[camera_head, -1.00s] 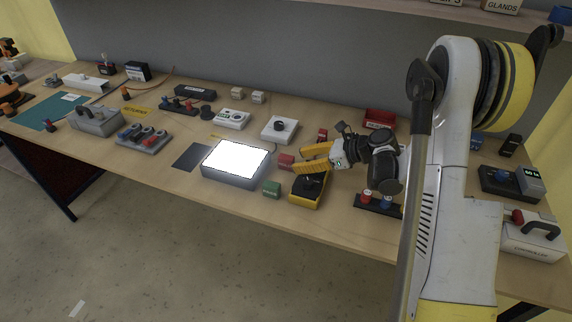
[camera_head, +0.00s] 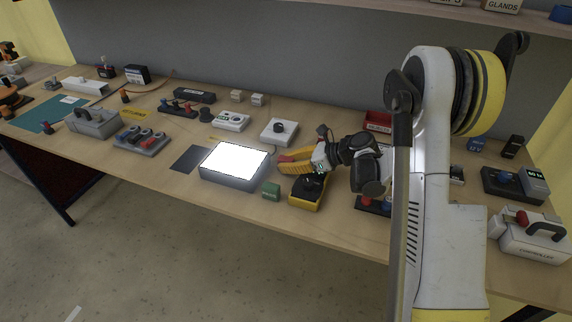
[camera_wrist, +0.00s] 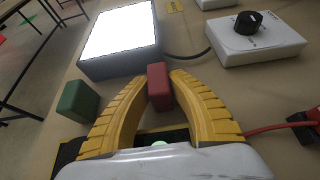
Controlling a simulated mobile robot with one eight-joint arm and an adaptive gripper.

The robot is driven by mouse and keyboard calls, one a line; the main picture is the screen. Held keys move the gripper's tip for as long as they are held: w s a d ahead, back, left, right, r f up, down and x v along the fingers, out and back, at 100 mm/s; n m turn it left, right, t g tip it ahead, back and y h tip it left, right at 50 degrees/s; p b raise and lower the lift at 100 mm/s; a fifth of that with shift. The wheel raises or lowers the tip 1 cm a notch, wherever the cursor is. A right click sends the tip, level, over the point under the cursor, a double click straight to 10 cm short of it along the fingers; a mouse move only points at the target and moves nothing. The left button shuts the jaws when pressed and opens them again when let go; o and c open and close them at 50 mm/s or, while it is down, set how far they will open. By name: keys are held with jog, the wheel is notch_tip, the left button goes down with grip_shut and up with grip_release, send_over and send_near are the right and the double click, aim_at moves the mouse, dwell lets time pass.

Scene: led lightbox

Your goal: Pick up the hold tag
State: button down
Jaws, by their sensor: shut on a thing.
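A small red block (camera_wrist: 158,88), which I take to be the hold tag, stands between the tips of my yellow fingers in the wrist view. No lettering on it can be read. My gripper (camera_wrist: 159,80) is shut on it. In the head view my gripper (camera_head: 285,163) is just right of the lit lightbox, and only a bit of the red block (camera_head: 284,158) shows beside the fingers. I cannot tell whether the block is clear of the table.
The lightbox (camera_wrist: 92,68) with its glowing white top stands close by on the left. A green block (camera_head: 271,191) and a yellow-and-black device (camera_head: 318,203) are near its front right corner. A white box with a black knob (camera_head: 279,132) stands behind.

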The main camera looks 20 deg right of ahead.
aim_at(286, 158)
jog(key=shift+r+p, duration=0.35)
jog(key=shift+r, duration=0.2)
notch_tip(286, 158, up, 3)
jog(key=shift+f+p, duration=0.1)
jog(key=shift+p, duration=0.55)
jog(key=w+d+p+v, duration=0.1)
jog(key=p+v, duration=0.2)
jog(key=v, duration=1)
jog(key=shift+w+d+r, duration=0.2)
jog(key=shift+w+r, duration=0.1)
jog(key=shift+r, duration=0.05)
notch_tip(286, 158, up, 5)
jog(key=p, duration=0.3)
